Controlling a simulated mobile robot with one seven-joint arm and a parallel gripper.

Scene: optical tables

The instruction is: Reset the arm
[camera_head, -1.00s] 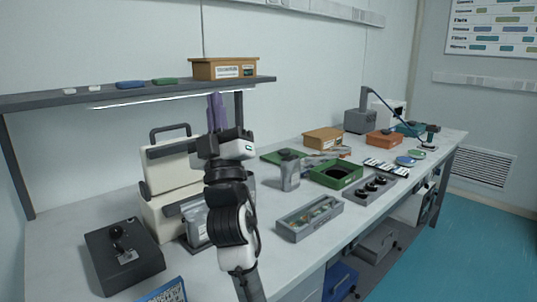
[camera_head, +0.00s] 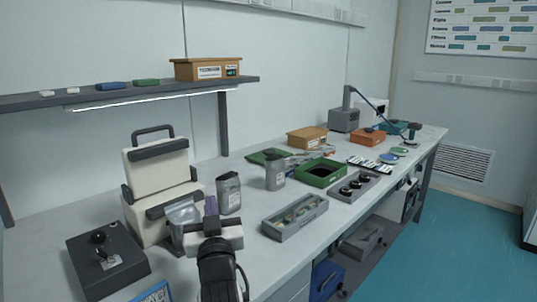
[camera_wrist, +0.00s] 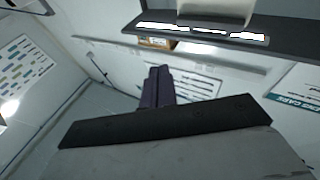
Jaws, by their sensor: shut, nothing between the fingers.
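My gripper (camera_head: 211,204) has dark purple fingers that are pressed together and empty. In the wrist view the shut fingers (camera_wrist: 157,86) point up toward the wall and shelf. My arm comes up from the bottom edge of the head view and hides part of the bench front.
The bench (camera_head: 230,275) holds a cream case (camera_head: 158,165), a black box (camera_head: 107,262), grey jars (camera_head: 229,193), a grey tray (camera_head: 295,216) and a green bin (camera_head: 320,172). A shelf (camera_head: 200,88) carries a wooden box (camera_head: 207,69). Floor (camera_head: 440,225) is clear at right.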

